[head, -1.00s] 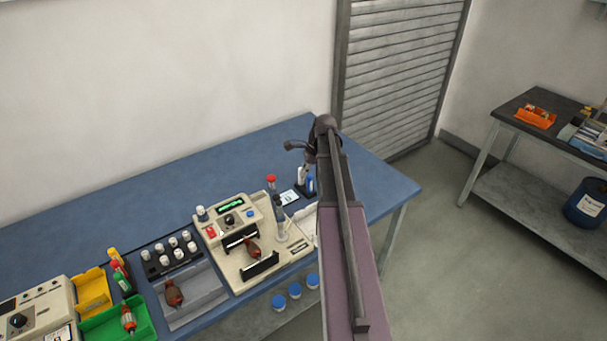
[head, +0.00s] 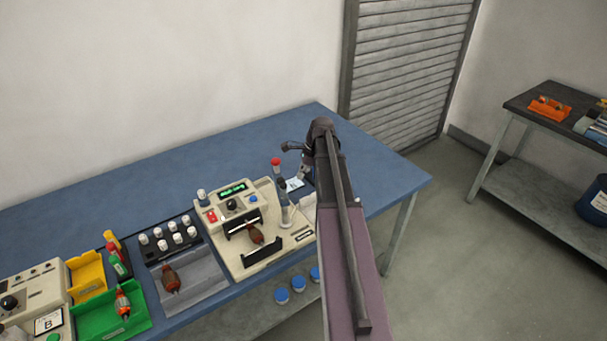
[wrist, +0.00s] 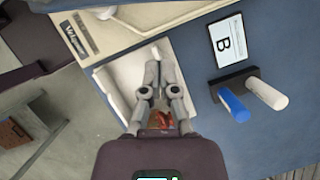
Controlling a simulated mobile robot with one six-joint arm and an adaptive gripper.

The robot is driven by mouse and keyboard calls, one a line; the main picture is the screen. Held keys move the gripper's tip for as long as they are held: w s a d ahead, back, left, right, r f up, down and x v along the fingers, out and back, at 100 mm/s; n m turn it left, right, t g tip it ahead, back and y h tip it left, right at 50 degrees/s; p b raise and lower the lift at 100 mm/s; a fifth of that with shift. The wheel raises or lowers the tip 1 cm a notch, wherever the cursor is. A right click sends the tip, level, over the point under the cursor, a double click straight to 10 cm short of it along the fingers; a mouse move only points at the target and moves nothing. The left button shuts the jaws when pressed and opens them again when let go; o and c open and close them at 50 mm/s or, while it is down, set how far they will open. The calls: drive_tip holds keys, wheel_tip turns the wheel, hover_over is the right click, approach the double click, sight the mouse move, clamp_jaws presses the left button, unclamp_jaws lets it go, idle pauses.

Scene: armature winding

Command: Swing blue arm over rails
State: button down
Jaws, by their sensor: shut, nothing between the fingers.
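The cream machine (head: 277,245) stands on the blue bench. Its two black rails (head: 262,251) have a brown armature (head: 256,235) between them. At the machine's right side stands a greyish post with a bluish upper part (head: 282,187), possibly the blue arm; it is upright and not over the rails. In the wrist view my gripper (wrist: 156,52) is shut and empty, above a white open tray (wrist: 119,88) beside the machine's edge (wrist: 133,18). A small red-brown thing (wrist: 161,119) shows between the finger bases.
A black holder with a blue cylinder (wrist: 232,105) and a white cylinder (wrist: 268,94) stands near my gripper, beside a B card (wrist: 230,43). A red-capped bottle (head: 276,166) stands behind the post. Left are a grey tray (head: 201,286) and a green bin (head: 99,322). The bench back is clear.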

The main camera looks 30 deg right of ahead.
sight(280, 181)
drive_tip(key=shift+w+a+f, duration=0.1)
drive_tip(key=shift+w+a, duration=0.15)
drive_tip(key=shift+a, duration=0.4)
drive_tip(key=shift+w+a+r, duration=0.1)
drive_tip(key=shift+w+a, duration=0.1)
drive_tip(key=shift+a, duration=0.45)
drive_tip(key=shift+w+a+f, duration=0.1)
drive_tip(key=shift+w+a, duration=0.15)
drive_tip(key=shift+a, duration=0.4)
drive_tip(key=shift+w+a, duration=0.15)
drive_tip(key=shift+a, duration=0.1)
drive_tip(key=shift+d+n, duration=0.1)
drive_tip(key=shift+n, duration=0.2)
